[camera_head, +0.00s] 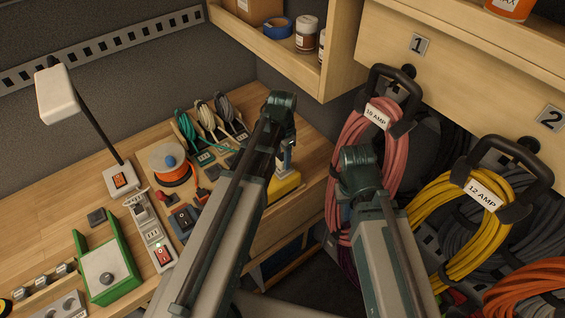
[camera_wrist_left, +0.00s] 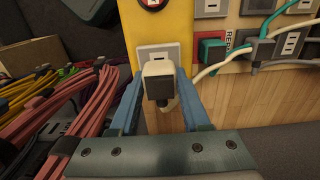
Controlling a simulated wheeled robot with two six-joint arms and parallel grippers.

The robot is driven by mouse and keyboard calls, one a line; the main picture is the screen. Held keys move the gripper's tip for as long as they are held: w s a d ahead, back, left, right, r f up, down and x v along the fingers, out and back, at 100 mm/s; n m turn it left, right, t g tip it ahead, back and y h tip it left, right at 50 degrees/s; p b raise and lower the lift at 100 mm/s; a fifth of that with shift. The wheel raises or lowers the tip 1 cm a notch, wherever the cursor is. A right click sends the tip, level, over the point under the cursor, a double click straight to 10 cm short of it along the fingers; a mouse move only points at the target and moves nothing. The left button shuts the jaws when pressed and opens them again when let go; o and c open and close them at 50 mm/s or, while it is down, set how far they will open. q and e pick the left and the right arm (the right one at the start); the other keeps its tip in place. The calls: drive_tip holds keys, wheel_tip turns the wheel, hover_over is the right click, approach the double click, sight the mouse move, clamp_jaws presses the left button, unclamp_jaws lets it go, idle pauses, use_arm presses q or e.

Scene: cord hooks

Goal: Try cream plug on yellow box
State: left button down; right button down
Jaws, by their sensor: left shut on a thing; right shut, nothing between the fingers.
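The cream plug (camera_wrist_left: 161,69) is held between the blue fingers of my left gripper (camera_wrist_left: 160,80) in the left wrist view. Its near end looks dark. The plug overlaps the lower part of a pale socket (camera_wrist_left: 150,51) on the yellow box (camera_wrist_left: 165,22); I cannot tell whether it touches or is inserted. In the head view the yellow box (camera_head: 285,187) sits at the bench's right edge, partly hidden by my left arm. My left gripper (camera_head: 286,160) is beside it, mostly hidden. My right arm shows, but its gripper is out of sight.
Green, cream and grey cords (camera_head: 205,122) stand by sockets at the back of the bench. An orange cord reel (camera_head: 172,170) and a green-framed box (camera_head: 107,272) lie left. Pink (camera_head: 345,150) and yellow cord coils (camera_head: 425,215) hang on hooks at right, close to my right arm.

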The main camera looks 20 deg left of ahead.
sight(282, 156)
use_arm(q)
drive_tip(key=shift+r+p, duration=1.95)
drive_tip(key=shift+r, duration=0.15)
drive_tip(key=shift+f, duration=0.1)
drive_tip(key=w+a+f+b, duration=0.2)
drive_tip(key=a+f+b, duration=0.1)
drive_tip(key=a, duration=0.6)
drive_tip(key=w+a+f+b, duration=0.2)
drive_tip(key=a+f+b, duration=0.1)
drive_tip(key=a, duration=0.7)
drive_tip(key=shift+w+a, duration=0.2)
drive_tip(key=shift+a, duration=0.05)
drive_tip(key=shift+f+b, duration=0.25)
drive_tip(key=shift+b, duration=0.05)
wheel_tip(282, 156, down, 6)
drive_tip(key=b, duration=0.5)
drive_tip(key=shift+r+b, duration=0.25)
drive_tip(key=shift+b, duration=0.05)
drive_tip(key=shift+f+b, duration=0.55)
drive_tip(key=shift+f, duration=0.05)
